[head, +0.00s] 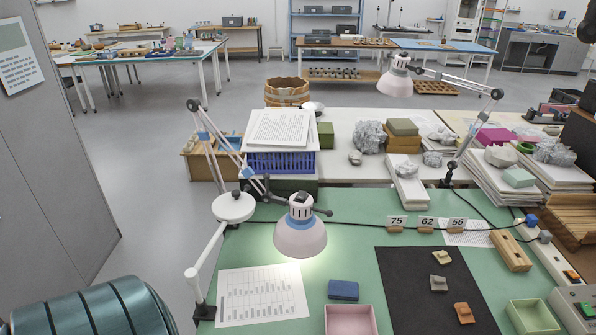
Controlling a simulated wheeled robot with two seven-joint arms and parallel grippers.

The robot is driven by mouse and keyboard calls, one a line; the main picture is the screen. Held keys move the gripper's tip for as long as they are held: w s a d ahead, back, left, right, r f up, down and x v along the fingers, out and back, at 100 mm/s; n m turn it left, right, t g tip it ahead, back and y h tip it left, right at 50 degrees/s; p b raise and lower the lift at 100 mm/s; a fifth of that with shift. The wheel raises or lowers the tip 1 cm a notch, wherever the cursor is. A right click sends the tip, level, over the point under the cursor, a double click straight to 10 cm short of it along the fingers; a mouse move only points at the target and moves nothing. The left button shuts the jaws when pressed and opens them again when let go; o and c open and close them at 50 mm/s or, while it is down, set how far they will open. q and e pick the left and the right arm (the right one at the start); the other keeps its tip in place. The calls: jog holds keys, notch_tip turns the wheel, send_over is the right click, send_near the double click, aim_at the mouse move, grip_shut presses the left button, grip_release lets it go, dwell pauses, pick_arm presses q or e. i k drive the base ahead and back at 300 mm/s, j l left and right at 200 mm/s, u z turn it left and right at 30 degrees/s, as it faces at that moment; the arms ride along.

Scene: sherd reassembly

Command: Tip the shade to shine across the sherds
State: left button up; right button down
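The near desk lamp's shade (300,236), pale pink-white with a blue band, hangs over the green table, its mouth facing mostly down. A bright glow shows at its rim and on the table just below. Its jointed arm rises from a clamp (203,311) at the left edge. Three small sherds lie apart on a black mat (405,300) to the right of the shade: a tan one (441,257), a grey one (438,284) and an orange-brown one (464,313). Neither of my grippers is in view.
A second lamp's shade (395,83) hangs over the back table. A printed sheet (262,294), a blue block (343,290), a pink tray (350,308) and a green tray (533,305) surround the mat. Number cards (427,223) stand behind it. A black cable crosses behind the shade.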

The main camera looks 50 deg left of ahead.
aim_at(299, 233)
jog(key=i+l+u, duration=0.15)
jog(key=u, duration=0.25)
jog(key=i+l+u, duration=0.1)
jog(key=l+u, duration=0.3)
jog(key=i+l+u, duration=0.1)
jog(key=u, duration=0.3)
jog(key=l+u, duration=1.1)
jog(key=l, duration=0.25)
jog(key=l+u, duration=0.4)
jog(key=k+l, duration=0.05)
